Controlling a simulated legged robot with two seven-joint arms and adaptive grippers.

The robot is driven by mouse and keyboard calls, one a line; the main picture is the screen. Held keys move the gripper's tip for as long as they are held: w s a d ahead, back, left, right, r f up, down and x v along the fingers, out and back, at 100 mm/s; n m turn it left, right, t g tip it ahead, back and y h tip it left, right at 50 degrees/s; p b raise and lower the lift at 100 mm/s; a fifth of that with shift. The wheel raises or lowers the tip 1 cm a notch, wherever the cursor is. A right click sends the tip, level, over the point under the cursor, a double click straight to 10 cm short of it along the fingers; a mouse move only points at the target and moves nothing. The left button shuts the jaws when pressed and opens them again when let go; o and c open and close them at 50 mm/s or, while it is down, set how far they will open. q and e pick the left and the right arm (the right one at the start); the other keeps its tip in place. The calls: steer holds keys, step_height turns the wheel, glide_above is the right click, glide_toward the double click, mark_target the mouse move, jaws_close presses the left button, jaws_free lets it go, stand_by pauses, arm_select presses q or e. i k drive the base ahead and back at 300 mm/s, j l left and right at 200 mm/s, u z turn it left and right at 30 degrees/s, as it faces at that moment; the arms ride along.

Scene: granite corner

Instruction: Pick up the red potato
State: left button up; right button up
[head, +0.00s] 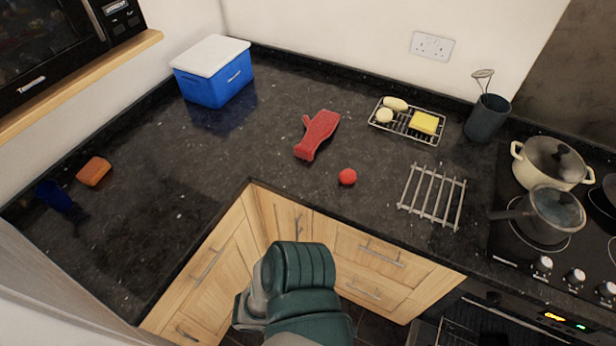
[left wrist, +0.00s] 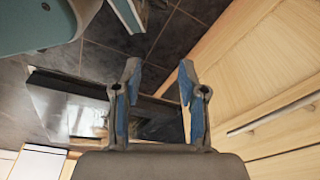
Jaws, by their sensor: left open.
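The red potato (head: 347,177) is a small round red thing on the dark granite worktop, near its front edge in the middle of the head view. Nothing touches it. My left gripper (left wrist: 158,84) shows in the left wrist view, open, with nothing between its fingers. Dark floor tiles and wooden cabinet fronts lie beyond it, and the potato is not in that view. In the head view a green arm part of mine is at the bottom middle, in front of the cabinets. No fingers show there. My right gripper is not in view.
A red oven mitt (head: 318,134) lies behind and left of the potato. A metal trivet (head: 433,196) is to its right, and a wire rack (head: 407,122) with yellow items is behind. A blue cooler (head: 214,84) stands at the back. Pots on the hob (head: 545,212) are at right.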

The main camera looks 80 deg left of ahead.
mark_target(348, 176)
steer(key=u, duration=2.25)
